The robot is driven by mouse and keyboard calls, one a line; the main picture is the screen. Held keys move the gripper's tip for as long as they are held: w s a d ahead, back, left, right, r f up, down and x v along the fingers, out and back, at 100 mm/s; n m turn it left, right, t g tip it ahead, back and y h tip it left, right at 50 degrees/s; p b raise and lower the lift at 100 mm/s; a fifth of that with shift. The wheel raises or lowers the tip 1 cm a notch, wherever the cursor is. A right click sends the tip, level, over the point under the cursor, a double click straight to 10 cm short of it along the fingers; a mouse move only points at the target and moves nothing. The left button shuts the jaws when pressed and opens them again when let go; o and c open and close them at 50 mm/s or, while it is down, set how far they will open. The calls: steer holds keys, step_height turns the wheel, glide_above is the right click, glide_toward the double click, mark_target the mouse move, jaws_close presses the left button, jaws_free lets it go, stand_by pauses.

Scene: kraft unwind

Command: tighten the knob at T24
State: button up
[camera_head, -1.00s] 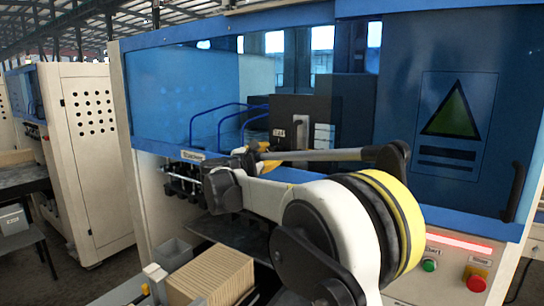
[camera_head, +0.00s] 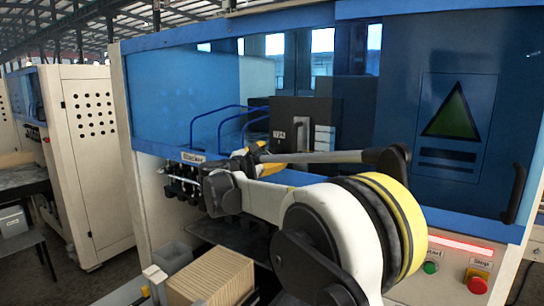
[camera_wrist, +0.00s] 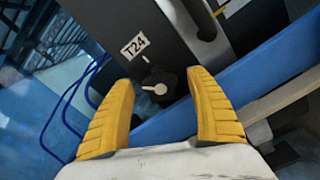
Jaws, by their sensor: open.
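The knob (camera_wrist: 158,86) is dark and lobed with a pale pointer on its face, and it sits on a dark panel just below the white T24 label (camera_wrist: 135,46) in the wrist view. My gripper (camera_wrist: 166,92) is open, with one yellow finger on each side of the knob in that picture. Neither finger visibly touches it, and the remaining depth is hard to judge. In the head view my gripper (camera_head: 272,158) is in front of the dark panel box (camera_head: 298,112), and my arm hides the knob there.
Blue tubes (camera_wrist: 66,112) run left of the panel. A blue machine rail (camera_wrist: 262,82) crosses at the right. In the head view, a stack of tan cartons (camera_head: 212,278) stands low in front, and green and red buttons (camera_head: 477,283) are at the lower right.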

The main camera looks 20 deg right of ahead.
steer(key=v, duration=1.2)
steer(key=w+d+n+p, duration=0.1)
steer(key=w+d+n, duration=0.1)
steer(key=d, duration=0.1)
steer(key=w+d+n+p, duration=0.1)
steer(key=w+d+n, duration=0.1)
steer(key=d+n, duration=0.1)
steer(key=w+d+f+n+p, duration=0.1)
steer(key=w+d+n, duration=0.1)
steer(key=w+d, duration=0.1)
steer(key=shift+d+n, duration=0.3)
steer(key=shift+d, duration=0.35)
steer(key=shift+c, duration=0.5)
steer(key=c, duration=1.1)
